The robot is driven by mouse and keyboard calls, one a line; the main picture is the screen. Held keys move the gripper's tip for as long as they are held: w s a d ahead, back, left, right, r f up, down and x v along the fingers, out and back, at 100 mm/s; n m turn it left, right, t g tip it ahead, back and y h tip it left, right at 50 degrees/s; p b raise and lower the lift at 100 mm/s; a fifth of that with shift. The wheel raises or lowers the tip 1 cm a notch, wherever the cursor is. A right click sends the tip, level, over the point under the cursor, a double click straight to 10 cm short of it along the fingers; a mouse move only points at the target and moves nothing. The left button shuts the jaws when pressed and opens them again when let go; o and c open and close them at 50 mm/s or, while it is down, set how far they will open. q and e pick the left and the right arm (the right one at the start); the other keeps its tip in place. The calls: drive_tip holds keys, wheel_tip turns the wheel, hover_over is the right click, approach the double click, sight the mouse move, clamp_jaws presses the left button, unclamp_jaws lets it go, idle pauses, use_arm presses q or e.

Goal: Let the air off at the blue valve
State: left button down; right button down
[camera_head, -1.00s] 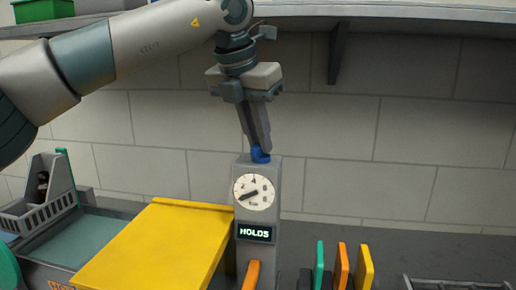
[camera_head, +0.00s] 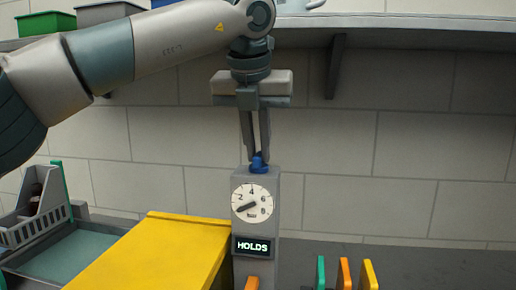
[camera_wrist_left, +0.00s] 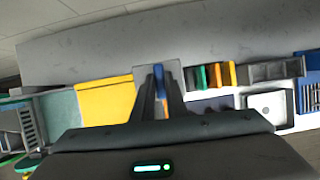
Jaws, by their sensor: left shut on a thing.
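The blue valve (camera_head: 259,164) sits on top of a grey post. It also shows between the fingers in the left wrist view (camera_wrist_left: 160,80). On the post's front is a round white gauge (camera_head: 252,204) with a dark needle pointing to the lower left, near the 2 side. Below it a small display (camera_head: 254,246) reads HOLDS. My left gripper (camera_head: 257,156) points down from above, its fingers shut on the blue valve. My right gripper does not show.
A yellow panel (camera_head: 150,255) stands left of the post. Green, orange and yellow upright pieces (camera_head: 343,274) stand to its right. A grey rack holding a dark bottle (camera_head: 36,198) is at far left. A shelf with bins (camera_head: 47,24) runs above.

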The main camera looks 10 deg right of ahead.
use_arm(q)
drive_tip(key=c, duration=1.8)
unclamp_jaws()
drive_tip(key=shift+o, duration=0.2)
drive_tip(key=shift+r, duration=0.1)
